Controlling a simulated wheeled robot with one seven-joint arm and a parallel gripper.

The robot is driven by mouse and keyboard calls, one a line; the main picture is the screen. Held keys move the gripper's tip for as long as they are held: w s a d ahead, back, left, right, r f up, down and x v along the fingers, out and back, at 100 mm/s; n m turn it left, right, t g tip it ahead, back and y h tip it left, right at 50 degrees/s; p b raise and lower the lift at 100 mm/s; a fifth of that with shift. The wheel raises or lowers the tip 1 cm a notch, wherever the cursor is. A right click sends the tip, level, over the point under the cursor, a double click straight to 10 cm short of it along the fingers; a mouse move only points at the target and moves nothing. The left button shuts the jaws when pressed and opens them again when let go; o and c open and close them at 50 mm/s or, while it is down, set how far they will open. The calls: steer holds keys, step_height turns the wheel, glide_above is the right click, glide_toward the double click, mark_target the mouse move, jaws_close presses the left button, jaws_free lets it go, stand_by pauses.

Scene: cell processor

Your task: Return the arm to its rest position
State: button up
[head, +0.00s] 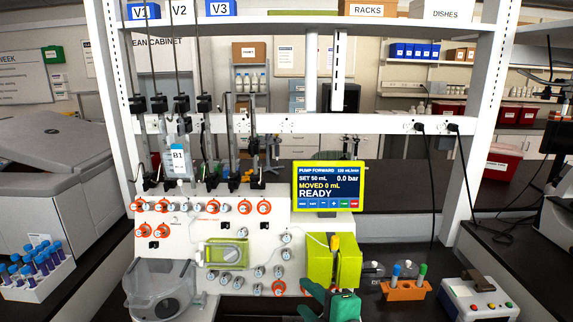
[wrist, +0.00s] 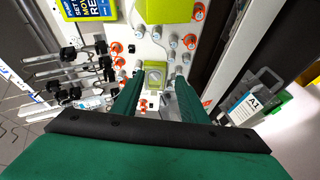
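My gripper (head: 330,300) shows at the bottom of the head view as a dark green shape, in front of the lime-green block of the cell processor (head: 265,235). In the wrist view my gripper (wrist: 160,76) has its two green fingers apart, with nothing seen between them. Beyond the fingers lies the panel of the processor, with orange-ringed and grey knobs. Most of my arm is out of the head view. The fingertips are hard to make out in the head view.
The lit screen (head: 329,186) reads READY. A bag marked B1 (head: 179,160) hangs at the left. A clear bowl (head: 160,288) sits at lower left. An orange rack (head: 404,290) and a white button box (head: 478,300) stand at right. A tube rack (head: 38,278) is far left.

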steer(key=s+a+f+m+t+h, duration=0.1)
steer(key=s+f+m, duration=0.35)
steer(key=f, duration=0.35)
steer(key=s+a+f+m+h, duration=0.1)
steer(key=s+f+m+h, duration=0.15)
steer(key=f+m, duration=0.35)
steer(key=s+a+f+m+t+h, duration=0.1)
steer(key=s+f+m, duration=0.3)
steer(key=f, duration=0.5)
steer(key=s+a+f+m, duration=0.1)
steer(key=s+m, duration=0.1)
steer(key=s, duration=1.1)
steer(key=s+f+m+h, duration=0.1)
steer(key=s+f+m, duration=0.1)
steer(key=s, duration=1.2)
steer(key=shift+a+m+t, duration=0.3)
steer(key=shift+a+m, duration=0.05)
steer(key=shift+m, duration=0.4)
steer(key=shift+r, duration=0.1)
steer(key=shift+c, duration=1.1)
steer(key=shift+w, duration=0.1)
